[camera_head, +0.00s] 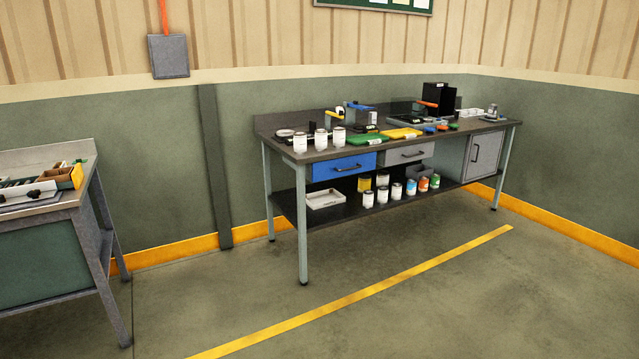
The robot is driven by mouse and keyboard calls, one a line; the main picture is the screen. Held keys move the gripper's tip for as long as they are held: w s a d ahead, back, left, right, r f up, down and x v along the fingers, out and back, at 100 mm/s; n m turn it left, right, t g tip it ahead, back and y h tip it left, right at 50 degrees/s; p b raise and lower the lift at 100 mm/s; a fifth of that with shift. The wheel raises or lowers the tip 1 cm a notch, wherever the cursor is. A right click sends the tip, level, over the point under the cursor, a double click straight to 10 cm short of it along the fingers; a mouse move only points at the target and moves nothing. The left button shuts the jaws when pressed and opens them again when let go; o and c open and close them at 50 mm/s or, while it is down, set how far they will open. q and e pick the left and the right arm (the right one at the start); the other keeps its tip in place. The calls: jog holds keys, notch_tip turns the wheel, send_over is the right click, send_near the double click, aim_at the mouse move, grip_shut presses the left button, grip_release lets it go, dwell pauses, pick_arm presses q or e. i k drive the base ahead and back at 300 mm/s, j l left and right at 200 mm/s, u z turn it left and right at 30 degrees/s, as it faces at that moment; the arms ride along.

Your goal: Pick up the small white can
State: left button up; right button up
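Three white cans stand upright in a row on the left front part of the workbench top: a left can (300,143), a middle can (321,139) and a right can (339,136). They look alike in size. More whitish cans stand on the bench's lower shelf, among them one at the left (368,199), one beside it (382,195) and one further right (397,191). I cannot tell which one is the small white can. Neither of my grippers shows in the head view.
The workbench (290,178) stands against the green wall, some distance off. Yellow and coloured cans and a white tray (325,199) share its shelf. A second table (45,208) stands at left. The floor (420,300) before the bench is clear.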

aim_at(338, 133)
jog(key=i+u, duration=0.35)
jog(key=i, duration=1.8)
jog(key=i+j+z, duration=0.2)
jog(key=i, duration=0.35)
jog(key=i+z, duration=0.2)
jog(key=i, duration=0.35)
jog(key=i+j+z, duration=0.2)
jog(key=i+j, duration=0.15)
jog(key=i, duration=0.2)
jog(key=i+j+z, duration=0.15)
jog(key=i+j, duration=0.15)
jog(key=i, duration=0.2)
